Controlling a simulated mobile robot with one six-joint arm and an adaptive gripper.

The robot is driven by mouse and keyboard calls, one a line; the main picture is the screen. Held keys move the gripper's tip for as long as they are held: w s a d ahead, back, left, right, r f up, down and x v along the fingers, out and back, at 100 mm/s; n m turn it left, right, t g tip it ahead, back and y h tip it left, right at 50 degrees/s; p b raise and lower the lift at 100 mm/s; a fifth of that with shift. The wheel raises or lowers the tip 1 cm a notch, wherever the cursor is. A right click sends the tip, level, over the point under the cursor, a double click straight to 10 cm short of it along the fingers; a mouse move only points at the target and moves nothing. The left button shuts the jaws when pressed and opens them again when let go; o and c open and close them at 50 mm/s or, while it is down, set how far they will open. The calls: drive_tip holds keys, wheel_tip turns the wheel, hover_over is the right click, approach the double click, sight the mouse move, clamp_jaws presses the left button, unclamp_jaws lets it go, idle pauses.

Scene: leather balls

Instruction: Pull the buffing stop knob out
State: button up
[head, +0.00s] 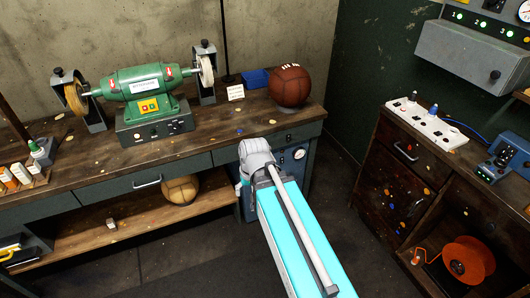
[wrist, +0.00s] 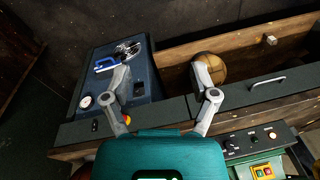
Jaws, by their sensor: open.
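The green buffing machine (head: 140,82) stands on the workbench at the left in the head view, with a wheel at each end. Its base box (head: 128,138) has a front panel with small knobs or switches. That panel (wrist: 240,148) also shows at the lower right of the wrist view, with a yellow block of buttons (wrist: 262,171) behind it. Which of the small controls is the stop knob I cannot tell. My gripper (wrist: 162,75) is open and empty, its fingers apart, to the left of the panel in the wrist view. In the head view my arm hides its fingers.
A brown ball (head: 290,85) rests on the bench's right end. A tan ball (head: 180,189) lies on the lower shelf. A blue cabinet (wrist: 112,65) with a gauge stands by the bench end. A drawer cabinet (head: 400,160) is at the right. The floor between is clear.

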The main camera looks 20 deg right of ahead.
drive_tip(key=w+d+f+m+t+y+b, duration=0.1)
drive_tip(key=w+f+m+t+y+b, duration=0.25)
drive_tip(key=w+f+m+b, duration=0.4)
drive_tip(key=w+d+f+m+t+y+b, duration=0.15)
drive_tip(key=w+f+m+t+b, duration=0.3)
drive_tip(key=w+b, duration=0.45)
drive_tip(key=w+d+f+m+t+h+b, duration=0.2)
drive_tip(key=w+d+f+m+t+b, duration=0.1)
drive_tip(key=d+m+b, duration=0.6)
drive_tip(key=w+d+f+m+t+h+b, duration=0.3)
drive_tip(key=d+m+t+b, duration=0.3)
drive_tip(key=d+m+b, duration=0.2)
drive_tip(key=shift+w+d+m+b, duration=0.45)
drive_tip(key=shift+m+b, duration=0.4)
drive_tip(key=shift+m, duration=0.25)
drive_tip(key=w, duration=0.9)
drive_tip(key=w+a, duration=0.1)
drive_tip(key=w, duration=0.3)
drive_tip(key=shift+w, duration=0.4)
